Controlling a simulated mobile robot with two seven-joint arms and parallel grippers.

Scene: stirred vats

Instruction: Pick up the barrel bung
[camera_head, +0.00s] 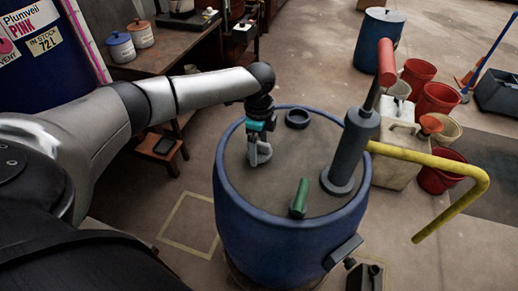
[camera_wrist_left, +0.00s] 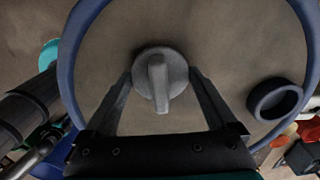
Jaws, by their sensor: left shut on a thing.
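The barrel bung (camera_wrist_left: 161,88) is a grey round plug with a raised grip bar. In the left wrist view it sits between the two fingers of my left gripper (camera_wrist_left: 161,78), which is shut on it. In the head view my left gripper (camera_head: 259,150) points down over the lid of the blue barrel (camera_head: 285,235), and the bung is mostly hidden by the fingers. I cannot tell whether the bung touches the lid. My right gripper is not in view.
On the lid are a dark ring (camera_head: 298,118), a green handle (camera_head: 299,197) and a grey pump (camera_head: 351,150) with a red grip. A yellow pipe (camera_head: 440,163) juts right. Red buckets (camera_head: 437,98) and a white container (camera_head: 396,155) stand beyond. A bench (camera_head: 165,55) is at the back left.

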